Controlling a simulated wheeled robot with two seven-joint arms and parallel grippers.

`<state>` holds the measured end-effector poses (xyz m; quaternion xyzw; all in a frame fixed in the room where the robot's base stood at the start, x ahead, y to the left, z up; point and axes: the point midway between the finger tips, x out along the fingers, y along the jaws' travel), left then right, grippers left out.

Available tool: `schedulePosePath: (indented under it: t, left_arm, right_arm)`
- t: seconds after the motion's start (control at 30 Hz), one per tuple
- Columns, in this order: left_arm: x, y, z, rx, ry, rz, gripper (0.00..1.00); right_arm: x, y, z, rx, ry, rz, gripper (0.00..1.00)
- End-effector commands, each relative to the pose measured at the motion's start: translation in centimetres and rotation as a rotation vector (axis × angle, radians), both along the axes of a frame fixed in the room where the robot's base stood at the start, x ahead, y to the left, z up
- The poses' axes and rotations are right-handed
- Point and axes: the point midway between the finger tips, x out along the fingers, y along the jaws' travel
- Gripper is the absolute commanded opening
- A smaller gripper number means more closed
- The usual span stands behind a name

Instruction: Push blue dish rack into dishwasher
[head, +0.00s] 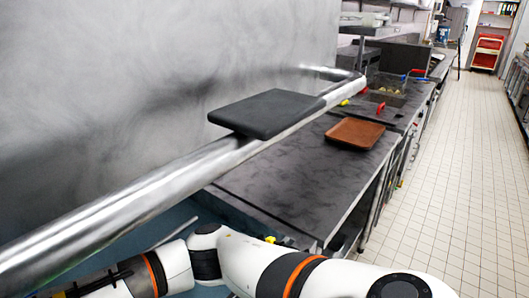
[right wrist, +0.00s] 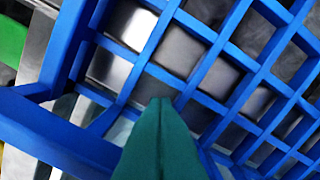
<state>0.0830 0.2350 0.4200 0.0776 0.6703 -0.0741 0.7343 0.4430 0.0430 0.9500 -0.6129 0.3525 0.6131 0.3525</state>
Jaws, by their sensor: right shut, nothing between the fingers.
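The blue dish rack (right wrist: 215,85) fills most of the right wrist view as an open lattice, with a thicker rim at the left. My right gripper (right wrist: 160,105) has its green fingers shut together, with nothing between them. The fingertips overlap the rack's lattice in that view; I cannot tell whether they touch it. The head view does not show the rack clearly. A large grey metal panel (head: 130,90) with a thick steel bar (head: 140,207) across it stands at the left; it may be the dishwasher. My left gripper is not in view.
A black slab (head: 265,113) appears beside the steel bar. A brown tray (head: 355,133) lies on the dark counter (head: 300,185), which is otherwise largely bare nearby. The tiled floor (head: 465,170) at the right is clear.

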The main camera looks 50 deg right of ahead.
Motion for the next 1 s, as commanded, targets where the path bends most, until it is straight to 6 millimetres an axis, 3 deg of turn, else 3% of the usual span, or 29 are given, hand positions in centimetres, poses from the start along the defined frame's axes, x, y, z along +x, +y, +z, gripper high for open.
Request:
schedulePosePath:
  t: [1.0]
  left_arm:
    - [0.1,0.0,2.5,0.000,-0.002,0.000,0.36]
  right_arm:
    - [0.1,-10.4,0.0,-0.004,0.001,-0.003,0.00]
